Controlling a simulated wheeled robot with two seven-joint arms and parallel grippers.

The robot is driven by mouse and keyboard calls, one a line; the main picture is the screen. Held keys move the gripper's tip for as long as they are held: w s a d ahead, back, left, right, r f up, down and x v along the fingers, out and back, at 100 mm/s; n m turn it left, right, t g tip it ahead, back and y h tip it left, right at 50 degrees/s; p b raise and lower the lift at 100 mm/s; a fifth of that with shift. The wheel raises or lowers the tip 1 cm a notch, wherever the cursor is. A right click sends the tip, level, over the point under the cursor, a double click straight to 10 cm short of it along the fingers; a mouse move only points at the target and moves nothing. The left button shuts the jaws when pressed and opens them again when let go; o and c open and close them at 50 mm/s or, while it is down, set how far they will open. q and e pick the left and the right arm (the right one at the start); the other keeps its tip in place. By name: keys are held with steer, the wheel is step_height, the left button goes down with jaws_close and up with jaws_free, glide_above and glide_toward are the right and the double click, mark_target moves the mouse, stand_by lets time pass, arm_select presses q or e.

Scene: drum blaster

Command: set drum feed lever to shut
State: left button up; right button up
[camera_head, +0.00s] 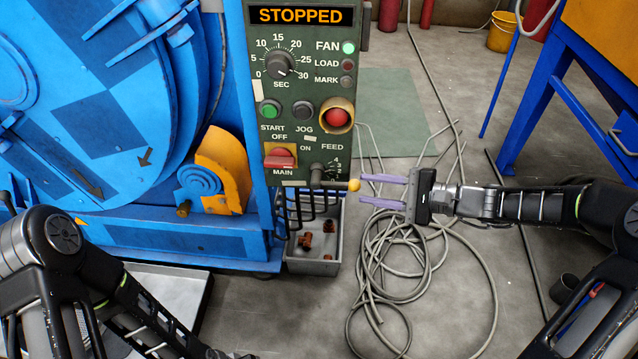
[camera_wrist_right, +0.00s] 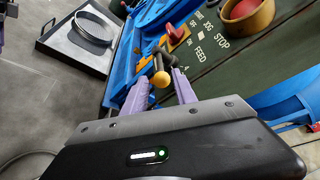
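The drum feed lever (camera_head: 331,184) sticks out to the right from the low FEED corner of the green control panel (camera_head: 291,112). It ends in a yellow ball knob (camera_head: 354,185), which also shows in the right wrist view (camera_wrist_right: 161,79). Scale digits show beside its pivot; the exact setting cannot be read. My right gripper (camera_head: 361,189) is open and empty, its purple fingers pointing left at the knob. In the right wrist view the knob appears between the fingertips, with no visible grip. My left arm is at lower left; its gripper barely shows at the bottom edge.
The display (camera_head: 300,16) reads STOPPED. The red main switch (camera_head: 280,159) and red stop button (camera_head: 337,118) are close to the lever. A grey bin (camera_head: 313,267) stands below the panel.

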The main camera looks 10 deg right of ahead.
mark_target(348, 186)
steer(key=shift+w+a, duration=0.1)
stand_by(0.3)
steer(key=b+x, duration=0.2)
steer(key=x, duration=0.4)
steer(key=shift+w+a+f, duration=0.1)
steer(key=shift+a+f, duration=0.05)
steer(key=shift+a, duration=0.05)
steer(key=shift+w+a+b, duration=0.3)
steer(key=shift+a, duration=0.2)
jaws_close()
stand_by(0.9)
